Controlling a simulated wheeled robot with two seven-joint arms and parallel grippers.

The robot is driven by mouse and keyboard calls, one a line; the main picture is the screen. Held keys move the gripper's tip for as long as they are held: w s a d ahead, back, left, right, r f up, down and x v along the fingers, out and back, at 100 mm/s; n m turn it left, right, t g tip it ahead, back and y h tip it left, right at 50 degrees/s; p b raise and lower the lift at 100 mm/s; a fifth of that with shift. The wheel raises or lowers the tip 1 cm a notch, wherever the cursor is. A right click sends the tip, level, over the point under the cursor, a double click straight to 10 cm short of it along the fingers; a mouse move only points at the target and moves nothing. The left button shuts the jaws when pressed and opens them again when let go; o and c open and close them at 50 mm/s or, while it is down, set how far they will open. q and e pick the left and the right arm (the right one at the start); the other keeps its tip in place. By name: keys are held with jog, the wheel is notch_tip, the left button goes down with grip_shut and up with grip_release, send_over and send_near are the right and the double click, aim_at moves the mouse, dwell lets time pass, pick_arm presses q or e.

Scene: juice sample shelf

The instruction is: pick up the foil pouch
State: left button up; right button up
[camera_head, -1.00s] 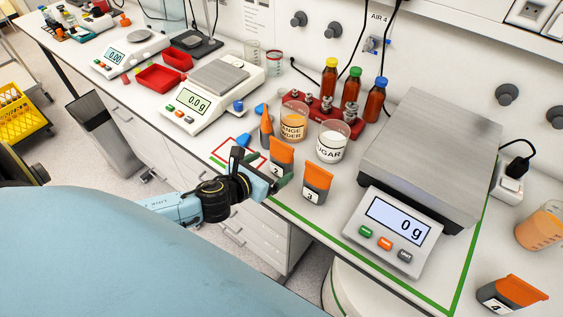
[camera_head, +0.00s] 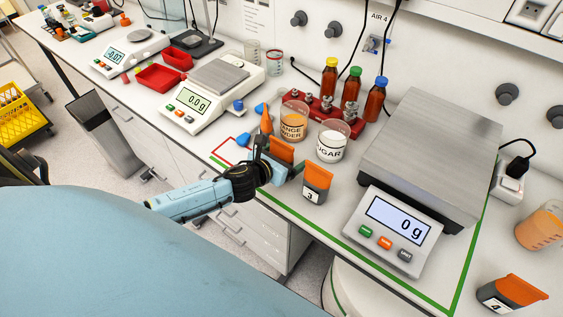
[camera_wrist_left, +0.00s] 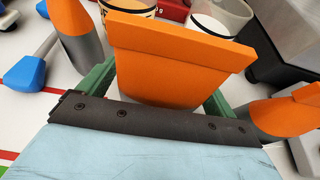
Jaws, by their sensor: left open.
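An orange-topped pouch (camera_head: 281,149) stands upright on the bench, its lower part mostly hidden by my left gripper (camera_head: 282,168). In the left wrist view the pouch (camera_wrist_left: 175,60) fills the space between the green fingers of my left gripper (camera_wrist_left: 160,88). The fingers are open, one on each side of it; I cannot tell whether they touch it. A similar pouch marked 3 (camera_head: 316,184) stands just to the right. My right gripper is not in view.
An orange cone-tipped item (camera_head: 267,121) stands just behind. Cups of orange powder (camera_head: 293,128) and sugar (camera_head: 331,148) stand close beyond, before a red rack of bottles (camera_head: 340,122). A large scale (camera_head: 401,232) is at right; a smaller scale (camera_head: 188,121) is at left.

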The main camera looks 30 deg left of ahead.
pick_arm(q)
jog(key=shift+c, duration=0.4)
jog(key=shift+r, duration=0.1)
jog(key=c, duration=1.1)
